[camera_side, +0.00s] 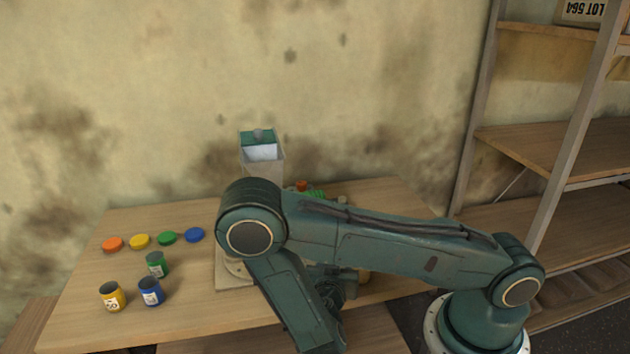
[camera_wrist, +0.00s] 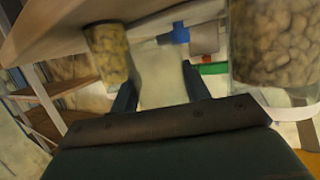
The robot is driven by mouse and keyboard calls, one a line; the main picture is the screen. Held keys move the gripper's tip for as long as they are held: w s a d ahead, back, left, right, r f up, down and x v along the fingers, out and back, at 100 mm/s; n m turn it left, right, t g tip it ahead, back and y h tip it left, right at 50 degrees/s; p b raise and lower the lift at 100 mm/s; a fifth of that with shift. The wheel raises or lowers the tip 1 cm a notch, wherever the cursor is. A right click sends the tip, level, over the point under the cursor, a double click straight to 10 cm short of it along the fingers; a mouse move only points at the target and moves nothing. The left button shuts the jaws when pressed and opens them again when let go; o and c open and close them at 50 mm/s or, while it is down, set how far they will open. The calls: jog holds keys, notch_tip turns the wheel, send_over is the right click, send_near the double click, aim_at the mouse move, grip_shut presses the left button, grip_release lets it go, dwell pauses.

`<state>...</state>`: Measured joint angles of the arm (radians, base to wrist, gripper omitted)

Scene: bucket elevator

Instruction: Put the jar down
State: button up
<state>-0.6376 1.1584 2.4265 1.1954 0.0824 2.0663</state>
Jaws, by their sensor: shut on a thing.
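In the wrist view my gripper (camera_wrist: 160,90) has its two dark fingers on either side of a pale, blurred shape (camera_wrist: 162,78), which I take to be the jar; its outline is unclear. In the side view the gripper is mostly hidden behind my arm, so the held thing cannot be made out there. A jar of tan pieces (camera_wrist: 107,54) shows left of the fingers in the wrist view. A larger-looking clear jar of tan pieces (camera_wrist: 277,42) is at the upper right, apart from the fingertips.
Open yellow (camera_side: 112,297), blue (camera_side: 151,292) and green (camera_side: 157,265) pots stand on the table's left (camera_side: 80,275), with several coloured lids behind them. A grey hopper (camera_side: 263,165) stands at the back. Shelving (camera_side: 560,150) is on the right.

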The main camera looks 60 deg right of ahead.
jog(key=shift+f, duration=0.15)
jog(key=shift+f, duration=1.75)
jog(key=shift+f, duration=0.15)
jog(key=o, duration=0.8)
jog(key=shift+r, duration=0.2)
jog(key=shift+s+a+r, duration=0.1)
jog(key=shift+a, duration=0.3)
jog(key=v, duration=1.1)
jog(key=shift+r+g, duration=0.15)
jog(key=shift+g, duration=0.15)
